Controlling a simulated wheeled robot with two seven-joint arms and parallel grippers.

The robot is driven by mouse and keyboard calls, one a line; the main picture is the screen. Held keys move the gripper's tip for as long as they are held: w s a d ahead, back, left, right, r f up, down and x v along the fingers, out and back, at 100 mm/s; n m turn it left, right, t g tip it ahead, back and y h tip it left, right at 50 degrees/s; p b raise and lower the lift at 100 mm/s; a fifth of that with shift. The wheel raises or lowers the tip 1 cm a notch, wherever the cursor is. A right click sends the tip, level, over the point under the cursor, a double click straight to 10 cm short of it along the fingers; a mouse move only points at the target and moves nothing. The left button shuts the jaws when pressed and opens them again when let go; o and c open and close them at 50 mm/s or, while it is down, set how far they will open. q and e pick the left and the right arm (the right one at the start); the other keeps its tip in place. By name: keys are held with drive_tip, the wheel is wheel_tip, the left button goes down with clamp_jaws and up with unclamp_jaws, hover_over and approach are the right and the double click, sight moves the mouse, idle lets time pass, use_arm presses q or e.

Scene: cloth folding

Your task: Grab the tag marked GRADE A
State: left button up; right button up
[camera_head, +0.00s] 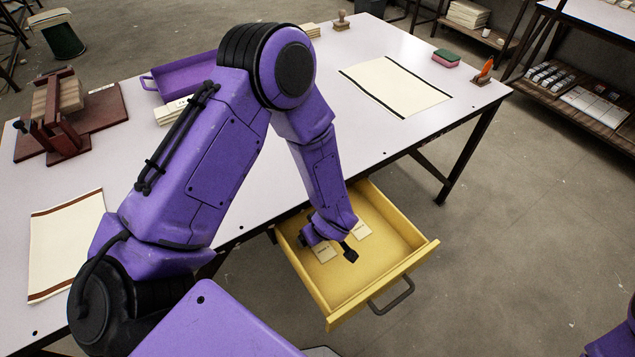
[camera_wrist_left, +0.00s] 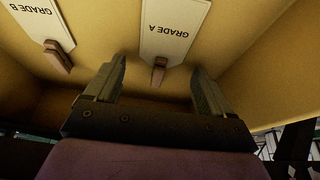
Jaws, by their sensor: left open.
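The GRADE A tag (camera_wrist_left: 172,30) is a pale card with a brown tab (camera_wrist_left: 159,70) at its near end, lying in the open yellow drawer. The GRADE B tag (camera_wrist_left: 38,20), with its own brown tab, lies to its left in the left wrist view. My left gripper (camera_wrist_left: 158,72) is open in the drawer, with the GRADE A tab between or just beyond its fingertips and not gripped. In the head view the left gripper (camera_head: 335,250) is over two pale tags in the drawer, partly covering them. My right gripper is not in view.
The yellow drawer (camera_head: 405,268) is pulled out under the white table (camera_head: 290,140), and its walls surround my left gripper. On the table are a purple tray (camera_head: 185,76), a red-brown press (camera_head: 65,115) and two striped cloths (camera_head: 395,85) (camera_head: 66,240).

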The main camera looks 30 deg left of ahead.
use_arm(q)
drive_tip(key=shift+w+f, duration=0.1)
drive_tip(key=shift+f, duration=0.05)
drive_tip(key=c, duration=1.1)
